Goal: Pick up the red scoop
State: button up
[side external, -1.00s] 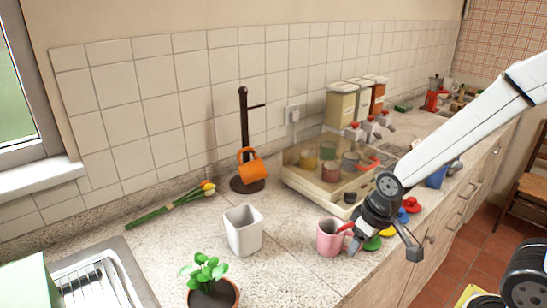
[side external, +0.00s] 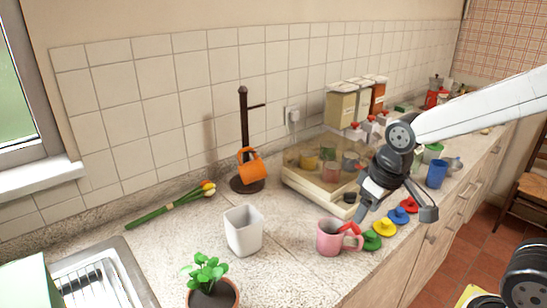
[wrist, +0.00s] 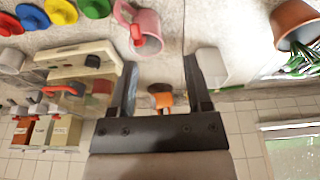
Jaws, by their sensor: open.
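A red piece that looks like the scoop (side external: 348,229) sits at the rim of a pink mug (side external: 328,238) on the counter. My gripper (side external: 395,212) is open and empty, above and to the right of the mug. The wrist view shows my gripper's two fingers (wrist: 160,65) wide apart with nothing between them.
Green (side external: 371,240), yellow (side external: 384,227), blue and red lids line the counter right of the mug. A clear-lidded box (side external: 310,187) stands behind. A white pot (side external: 243,231), potted plant (side external: 211,280) and mug stand holding an orange mug (side external: 251,166) are to the left.

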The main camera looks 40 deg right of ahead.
jog(key=r, duration=0.2)
jog(key=g, duration=0.3)
send_over(349, 228)
jog(key=shift+w+d+f, duration=0.1)
jog(key=shift+w+f, duration=0.05)
jog(key=shift+f, duration=1.3)
jog(key=shift+w+d+f, duration=0.1)
jog(key=shift+w+f, duration=0.05)
jog(key=shift+f, duration=1.25)
jog(key=shift+f, duration=0.15)
jog(key=shift+f, duration=1.15)
jog(key=shift+f, duration=0.1)
jog(key=shift+s+d+f, duration=0.1)
jog(key=shift+f, duration=1.15)
jog(key=shift+d+f, duration=0.1)
jog(key=shift+f, duration=1.15)
grip_shut()
